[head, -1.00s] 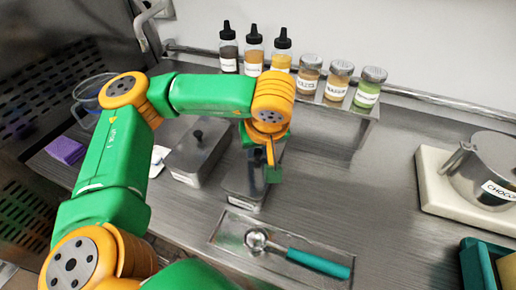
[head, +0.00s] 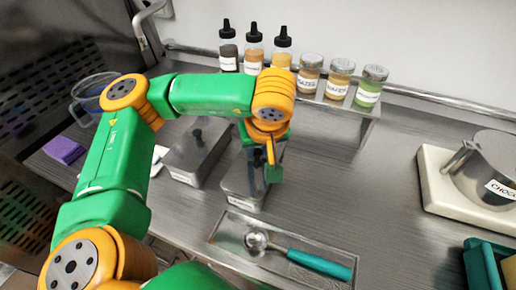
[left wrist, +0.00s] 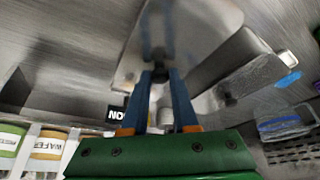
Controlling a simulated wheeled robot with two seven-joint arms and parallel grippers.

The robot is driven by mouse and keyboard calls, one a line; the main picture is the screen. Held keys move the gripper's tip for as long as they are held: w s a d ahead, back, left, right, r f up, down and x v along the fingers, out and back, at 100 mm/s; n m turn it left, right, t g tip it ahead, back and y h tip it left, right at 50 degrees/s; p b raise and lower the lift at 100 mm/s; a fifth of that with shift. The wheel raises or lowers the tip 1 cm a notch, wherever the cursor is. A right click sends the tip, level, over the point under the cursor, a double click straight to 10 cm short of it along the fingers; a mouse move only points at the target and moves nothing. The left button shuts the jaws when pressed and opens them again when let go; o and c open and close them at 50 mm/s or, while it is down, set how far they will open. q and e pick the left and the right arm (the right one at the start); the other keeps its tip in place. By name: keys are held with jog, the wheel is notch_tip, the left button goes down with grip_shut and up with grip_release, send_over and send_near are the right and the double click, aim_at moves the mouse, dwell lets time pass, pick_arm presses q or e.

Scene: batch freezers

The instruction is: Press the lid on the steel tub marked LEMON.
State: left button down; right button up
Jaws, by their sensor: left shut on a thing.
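My left gripper (head: 270,172) reaches down over a steel tub (head: 238,190) in the middle of the counter. In the left wrist view its fingers (left wrist: 160,78) are shut on a dark knob (left wrist: 160,70) of a pale steel lid (left wrist: 195,22). The lid lies over the tub; I cannot tell whether it sits fully down. A second steel tub (head: 190,168) with a dark knob on its lid stands just to the left, and also shows in the left wrist view (left wrist: 235,88). The labels on both tub fronts are too small to read. My right gripper is not in view.
Squeeze bottles (head: 254,52) and jars (head: 340,80) stand on a raised shelf behind. A scoop (head: 300,258) lies in a shallow tray (head: 224,234) in front. A pot marked CHOCO (head: 497,165) stands on a white board at right. A purple sponge (head: 63,150) lies at left.

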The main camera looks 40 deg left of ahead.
pick_arm(q)
jog(key=shift+c, duration=0.6)
grip_release()
jog(key=shift+r, duration=0.1)
jog(key=shift+r+p, duration=2.5)
jog(key=shift+r, duration=0.9)
grip_shut()
